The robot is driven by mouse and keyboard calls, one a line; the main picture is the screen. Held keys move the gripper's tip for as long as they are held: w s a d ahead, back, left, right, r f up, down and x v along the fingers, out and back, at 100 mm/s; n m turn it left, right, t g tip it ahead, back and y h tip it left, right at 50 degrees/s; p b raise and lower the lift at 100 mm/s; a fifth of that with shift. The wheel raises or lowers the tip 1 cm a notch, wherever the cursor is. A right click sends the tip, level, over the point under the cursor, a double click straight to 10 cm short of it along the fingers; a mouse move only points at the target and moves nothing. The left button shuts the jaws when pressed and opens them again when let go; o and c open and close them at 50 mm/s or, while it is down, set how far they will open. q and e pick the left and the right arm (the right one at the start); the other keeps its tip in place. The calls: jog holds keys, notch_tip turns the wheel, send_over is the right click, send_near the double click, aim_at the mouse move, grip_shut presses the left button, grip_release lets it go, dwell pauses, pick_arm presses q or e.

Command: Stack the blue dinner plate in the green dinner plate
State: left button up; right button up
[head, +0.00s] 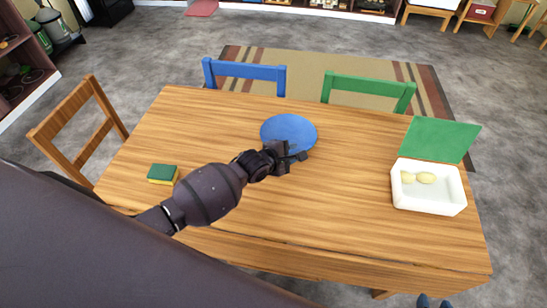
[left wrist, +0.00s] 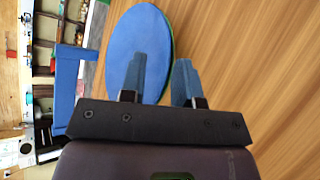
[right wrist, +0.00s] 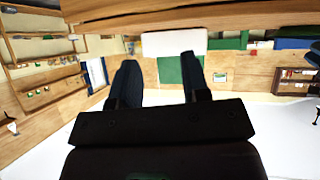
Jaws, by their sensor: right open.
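The blue dinner plate (head: 289,130) lies on the wooden table near its far side. It also shows in the left wrist view (left wrist: 132,45), where a thin green rim of the green dinner plate (left wrist: 172,35) shows along and under its right edge. The rest of the green plate is hidden beneath the blue one. My left gripper (head: 297,153) is at the near right edge of the plates.
A green-and-yellow sponge (head: 163,174) lies at the table's left. A white box (head: 428,201) with an open green lid (head: 440,138) and yellowish items stands at the right. Blue (head: 244,72) and green (head: 368,91) chairs stand at the far side. The table's middle right is clear.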

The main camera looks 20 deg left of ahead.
pick_arm(q)
jog(key=s+a+m+y, duration=0.1)
jog(key=s+a+m, duration=0.1)
jog(key=s, duration=0.4)
jog(key=s+a+r+m+p, duration=0.1)
jog(key=s+a+m, duration=0.1)
jog(key=s+m, duration=0.3)
jog(key=s+a+r+m+y, duration=0.1)
jog(key=s+a+m, duration=0.2)
jog(key=s, duration=0.4)
jog(key=shift+s+a+m+y, duration=0.1)
jog(key=shift+s+m+y, duration=0.2)
jog(key=shift+s+m, duration=0.1)
jog(key=s+a+m, duration=0.1)
jog(key=s+m, duration=0.1)
jog(key=s+a+f+m+y, duration=0.1)
jog(key=s+m, duration=0.1)
jog(key=m, duration=0.1)
jog(key=s+a+m+y, duration=0.1)
jog(key=s+m, duration=0.2)
jog(key=shift+f, duration=0.25)
jog(key=shift+s+a+m+y, duration=0.25)
jog(key=shift+s+m+y, duration=0.1)
jog(key=shift+m, duration=0.45)
pick_arm(e)
jog(key=shift+r, duration=0.9)
jog(key=shift+w+r, duration=0.1)
jog(key=shift+w, duration=0.15)
